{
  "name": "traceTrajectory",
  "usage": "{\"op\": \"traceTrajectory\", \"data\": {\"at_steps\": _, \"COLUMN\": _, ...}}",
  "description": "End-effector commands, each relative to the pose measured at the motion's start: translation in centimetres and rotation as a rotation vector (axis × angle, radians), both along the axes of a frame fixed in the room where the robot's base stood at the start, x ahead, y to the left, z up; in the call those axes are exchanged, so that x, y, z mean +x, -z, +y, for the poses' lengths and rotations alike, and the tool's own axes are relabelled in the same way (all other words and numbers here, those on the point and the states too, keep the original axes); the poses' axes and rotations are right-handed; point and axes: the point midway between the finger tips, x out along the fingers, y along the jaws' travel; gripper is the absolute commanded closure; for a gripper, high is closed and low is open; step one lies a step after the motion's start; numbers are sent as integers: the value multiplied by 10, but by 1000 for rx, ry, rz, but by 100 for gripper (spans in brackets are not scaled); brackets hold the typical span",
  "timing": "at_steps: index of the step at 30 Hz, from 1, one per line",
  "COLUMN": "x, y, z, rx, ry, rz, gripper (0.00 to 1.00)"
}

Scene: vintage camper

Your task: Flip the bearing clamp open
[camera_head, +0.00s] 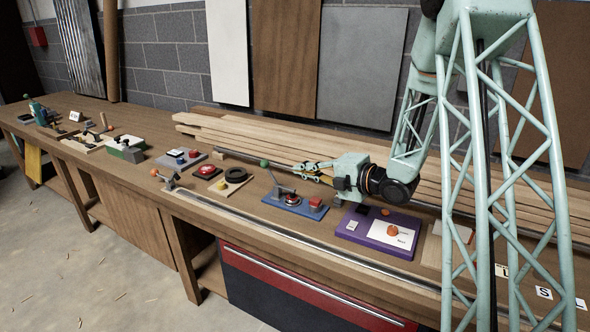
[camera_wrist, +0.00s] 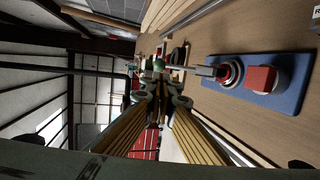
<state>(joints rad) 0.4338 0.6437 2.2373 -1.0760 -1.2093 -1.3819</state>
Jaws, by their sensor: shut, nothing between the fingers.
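The bearing clamp is on a blue base (camera_head: 274,200) on the workbench, left of my arm in the head view. It carries a red block (camera_head: 315,202), a round metal bearing (camera_head: 292,199) and a lever with a green ball knob (camera_head: 264,163). In the wrist view the blue base (camera_wrist: 297,92) is at the right, and the lever (camera_wrist: 196,69) reaches left to the green knob (camera_wrist: 158,65). My gripper (camera_head: 298,168) is shut and empty, level above the bench behind the clamp. In the wrist view its fingertips (camera_wrist: 160,80) appear close to the knob; contact cannot be told.
A purple panel (camera_head: 350,234) lies right of the clamp. A tan plate with a black ring (camera_head: 235,174) and other small fixtures stand to the left. Long wooden planks (camera_head: 250,130) lie along the back, and a metal rail (camera_head: 270,225) runs along the front edge.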

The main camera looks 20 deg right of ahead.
Motion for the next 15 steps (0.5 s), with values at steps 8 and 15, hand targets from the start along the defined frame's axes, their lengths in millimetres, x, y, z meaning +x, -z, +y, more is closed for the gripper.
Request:
{"op": "traceTrajectory", "data": {"at_steps": 8, "x": 19, "y": 6, "z": 13, "rx": 1, "ry": -1, "rz": 1, "gripper": 100}}
{"op": "traceTrajectory", "data": {"at_steps": 15, "x": 43, "y": 13, "z": 29, "rx": -1, "ry": -1, "rz": 0, "gripper": 100}}
